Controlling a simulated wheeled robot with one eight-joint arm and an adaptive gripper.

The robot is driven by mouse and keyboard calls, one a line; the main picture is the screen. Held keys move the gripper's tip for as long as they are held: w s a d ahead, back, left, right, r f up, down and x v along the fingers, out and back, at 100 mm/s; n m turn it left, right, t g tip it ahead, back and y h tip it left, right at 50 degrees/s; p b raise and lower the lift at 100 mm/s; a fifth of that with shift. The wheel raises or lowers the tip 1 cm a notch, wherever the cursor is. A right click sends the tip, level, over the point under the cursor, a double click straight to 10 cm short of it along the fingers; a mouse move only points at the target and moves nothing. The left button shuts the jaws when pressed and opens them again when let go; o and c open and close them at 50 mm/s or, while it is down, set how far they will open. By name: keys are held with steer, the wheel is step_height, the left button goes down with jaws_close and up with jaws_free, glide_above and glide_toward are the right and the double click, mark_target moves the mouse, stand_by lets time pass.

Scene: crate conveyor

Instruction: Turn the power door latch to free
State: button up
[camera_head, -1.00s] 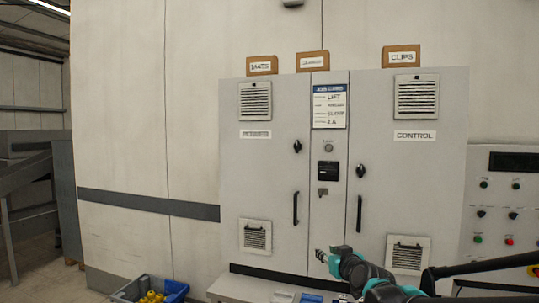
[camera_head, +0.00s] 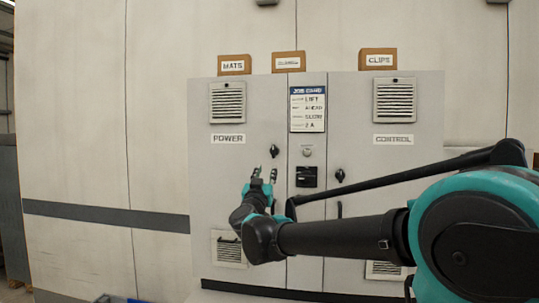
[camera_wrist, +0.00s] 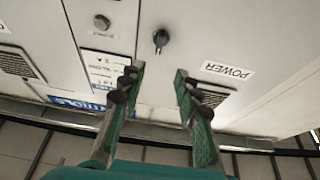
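The power door latch (camera_head: 274,151) is a small black turning handle on the right edge of the grey power door (camera_head: 205,180). In the wrist view the latch (camera_wrist: 160,38) shows as a black knob above the gap between my fingers, clear of both. The POWER label (camera_head: 228,139) is up and left of it. My gripper (camera_head: 266,174) is open and empty, its fingertips just below the latch in the head view. In the wrist view my gripper (camera_wrist: 158,80) shows two spread fingers with dark pads. How far the fingertips are from the door is hard to tell.
The control door latch (camera_head: 340,175) is to the right, beyond the middle strip with a job board (camera_head: 307,108) and a black unit (camera_head: 306,177). Boxes (camera_head: 235,65) stand on the cabinet top.

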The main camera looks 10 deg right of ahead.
mark_target(273, 151)
steer(key=x, duration=1.4)
steer(key=shift+w+d, duration=0.1)
jaws_close()
